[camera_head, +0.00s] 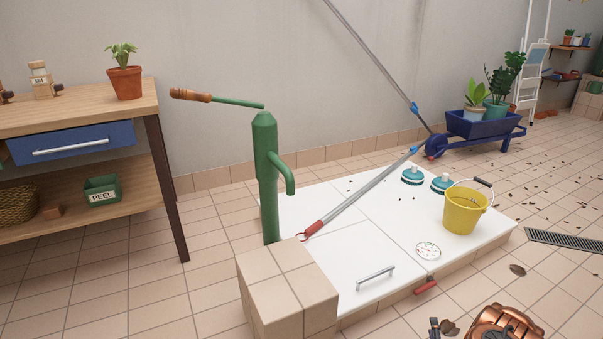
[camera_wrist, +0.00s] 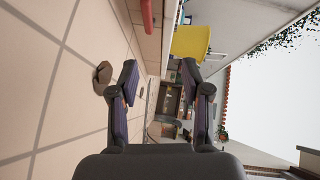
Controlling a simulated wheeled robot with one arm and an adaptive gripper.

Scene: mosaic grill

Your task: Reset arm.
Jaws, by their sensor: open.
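My gripper (camera_wrist: 159,72) is open in the wrist view, with its two dark fingers apart and nothing between them. The wrist view is turned on its side. In the head view only a dark finger of mine shows low at the bottom edge, beside a copper-coloured part of my arm. The gripper is over the tiled floor, in front of the white-topped platform (camera_head: 375,240), and touches nothing that I can see. A brown leaf (camera_wrist: 103,76) lies on the floor beyond the left finger.
On the platform stand a yellow bucket (camera_head: 463,210), two teal-based objects and a gauge (camera_head: 428,251). A red handle (camera_head: 425,287) sticks out of its front. A green hand pump (camera_head: 266,170) stands behind a tiled block (camera_head: 285,285). A wooden workbench (camera_head: 80,105) is at left.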

